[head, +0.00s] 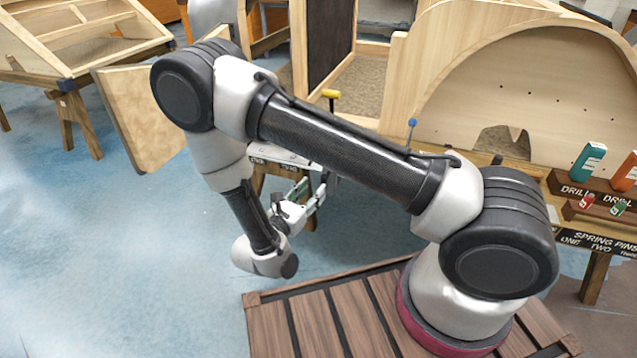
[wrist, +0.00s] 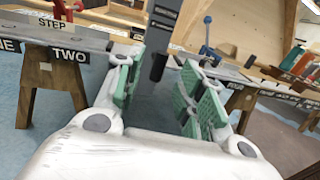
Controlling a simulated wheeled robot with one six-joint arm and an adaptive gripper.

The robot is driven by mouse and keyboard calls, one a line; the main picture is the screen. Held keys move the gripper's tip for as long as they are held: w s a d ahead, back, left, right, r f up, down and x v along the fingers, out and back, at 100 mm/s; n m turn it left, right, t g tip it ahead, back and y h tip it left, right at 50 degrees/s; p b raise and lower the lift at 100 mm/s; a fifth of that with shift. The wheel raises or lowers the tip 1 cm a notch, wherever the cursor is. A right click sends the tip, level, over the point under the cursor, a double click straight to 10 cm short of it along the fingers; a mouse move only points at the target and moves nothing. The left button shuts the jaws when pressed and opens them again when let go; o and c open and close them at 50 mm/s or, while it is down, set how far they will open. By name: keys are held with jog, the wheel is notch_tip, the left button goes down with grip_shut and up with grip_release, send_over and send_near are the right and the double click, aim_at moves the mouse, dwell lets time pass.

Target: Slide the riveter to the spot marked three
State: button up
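My gripper (head: 311,189) is open and empty in the head view, low in front of the bench. The wrist view shows its two green-padded fingers (wrist: 160,90) spread apart. A dark upright handle-like piece (wrist: 160,66) appears between and beyond the fingertips; no contact shows. I cannot tell for sure which tool is the riveter. A yellow-handled tool (head: 330,97) and a blue-knobbed tool (head: 411,124) stand on the bench. The wrist view shows the labels ONE (wrist: 8,46) and TWO (wrist: 70,57) at left; a label reading three is not legible there.
Teal bottle (head: 587,161) and red and green small bottles stand on labelled racks at right. Wooden frames (head: 510,75) rise behind the bench. A sawhorse leg (wrist: 45,95) supports the bench's left end. Blue floor (head: 80,240) is open at left.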

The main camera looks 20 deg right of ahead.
jog(key=x, duration=0.7)
grip_shut()
